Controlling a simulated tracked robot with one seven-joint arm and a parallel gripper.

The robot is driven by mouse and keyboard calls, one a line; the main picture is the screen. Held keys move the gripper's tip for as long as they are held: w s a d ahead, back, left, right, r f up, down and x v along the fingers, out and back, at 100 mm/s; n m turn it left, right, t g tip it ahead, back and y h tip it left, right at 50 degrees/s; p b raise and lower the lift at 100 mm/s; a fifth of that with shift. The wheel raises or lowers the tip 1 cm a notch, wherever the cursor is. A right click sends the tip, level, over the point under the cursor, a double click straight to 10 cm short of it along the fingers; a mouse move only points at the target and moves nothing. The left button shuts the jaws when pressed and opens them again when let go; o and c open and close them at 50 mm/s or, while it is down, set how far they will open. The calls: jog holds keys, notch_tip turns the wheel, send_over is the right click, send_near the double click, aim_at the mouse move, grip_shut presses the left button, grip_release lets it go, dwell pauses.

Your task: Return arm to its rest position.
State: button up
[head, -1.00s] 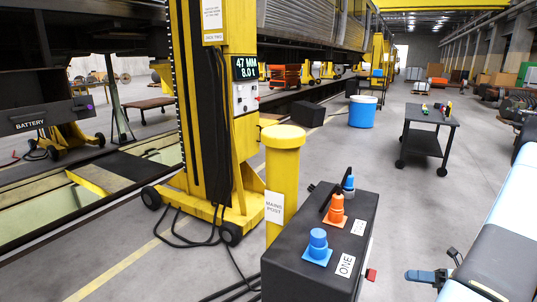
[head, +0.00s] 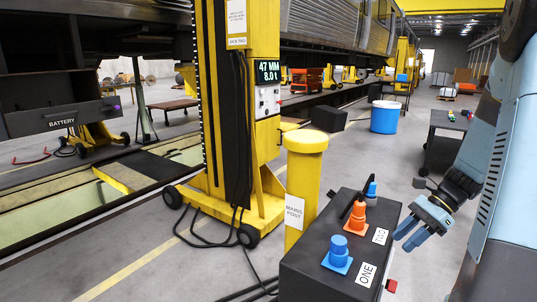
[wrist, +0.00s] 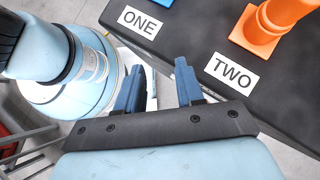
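My gripper (head: 404,241) is at the right in the head view, beside the right edge of the black box (head: 318,262) with the labels ONE and TWO. In the wrist view its two blue fingers (wrist: 159,72) stand apart with nothing between them, so it is open and empty. My light-blue arm comes down from the upper right. On the box are a blue plug (head: 338,252) by ONE, an orange plug (head: 358,216) by TWO, and another blue plug (head: 371,189) behind. The orange plug's base (wrist: 272,30) also shows in the wrist view.
The yellow MAINS POST (head: 303,190) stands left of the box. The yellow lifting jack (head: 240,200), its display reading 47 MM and 8.0 t, stands behind it, with black cables on the floor. A dark cart (head: 447,140) is partly behind my arm. Open floor lies beyond the box.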

jog(key=s+a+r+n+t+h, duration=0.3)
jog(key=s+a+r+n+h, duration=0.1)
jog(key=r+n, duration=0.4)
jog(key=s+a+r+n+t+h, duration=0.3)
jog(key=s+a+r+n+h, duration=0.1)
jog(key=s+a+r+n, duration=0.3)
jog(key=shift+s+a+r+n+t, duration=0.25)
jog(key=shift+s+r+n+t, duration=0.15)
jog(key=shift+s+r+n, duration=0.45)
jog(key=shift+w+r, duration=0.1)
jog(key=shift+w, duration=0.1)
